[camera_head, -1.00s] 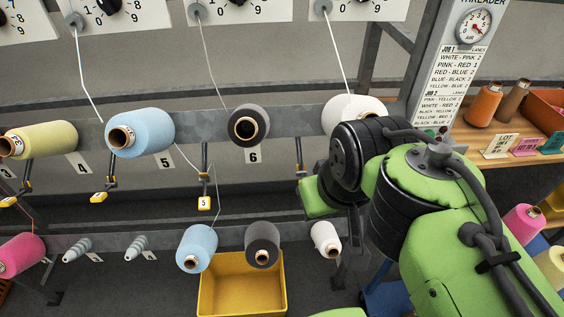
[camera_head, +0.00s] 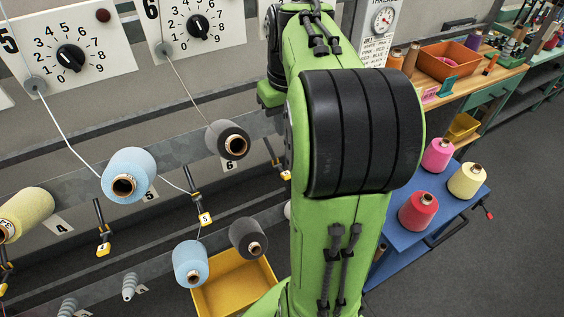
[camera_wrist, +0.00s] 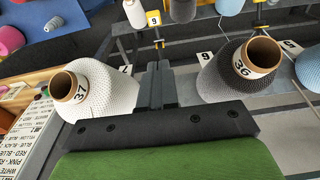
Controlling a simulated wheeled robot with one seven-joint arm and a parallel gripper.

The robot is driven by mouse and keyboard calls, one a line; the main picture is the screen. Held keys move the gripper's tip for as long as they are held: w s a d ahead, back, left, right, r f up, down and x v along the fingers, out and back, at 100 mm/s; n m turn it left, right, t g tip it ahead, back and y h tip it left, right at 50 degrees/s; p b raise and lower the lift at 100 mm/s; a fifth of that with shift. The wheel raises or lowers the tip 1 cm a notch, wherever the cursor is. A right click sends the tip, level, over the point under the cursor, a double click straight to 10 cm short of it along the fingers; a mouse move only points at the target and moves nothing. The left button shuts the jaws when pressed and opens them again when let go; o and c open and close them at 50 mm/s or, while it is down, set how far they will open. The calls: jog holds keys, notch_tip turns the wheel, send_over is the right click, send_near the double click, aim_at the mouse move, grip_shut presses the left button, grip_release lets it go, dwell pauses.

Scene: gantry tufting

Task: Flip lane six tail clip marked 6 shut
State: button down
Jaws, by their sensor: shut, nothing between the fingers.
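The lane six tail clip is a dark lever with a yellow end. It shows in the wrist view (camera_wrist: 153,18) at the top, with its 6 upside down. In the head view the clip (camera_head: 286,175) is partly hidden behind my arm, below and right of the 6 label. My gripper (camera_wrist: 156,68) shows in the wrist view with its dark fingers together and empty. They point toward the clip, apart from its yellow end, between a white cone (camera_wrist: 108,90) and a dark cone (camera_wrist: 222,80). The head view hides the fingers.
Clip 5 (camera_head: 204,218) and clip 4 (camera_head: 103,248) hang left along the frame. A blue cone (camera_head: 130,174) and dark cone (camera_head: 228,140) stick out above. A yellow bin (camera_head: 234,284) sits below. A blue cart (camera_head: 424,222) with several cones stands right.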

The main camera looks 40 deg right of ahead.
jog(key=b, duration=0.1)
send_near(284, 173)
jog(key=f, duration=0.2)
jog(key=w+f, duration=0.1)
jog(key=f, duration=0.2)
jog(key=shift+w+d+f, duration=0.1)
jog(key=shift+f, duration=0.35)
jog(key=shift+s+f+b, duration=0.1)
jog(key=shift+s+b, duration=0.15)
jog(key=shift+b, duration=0.05)
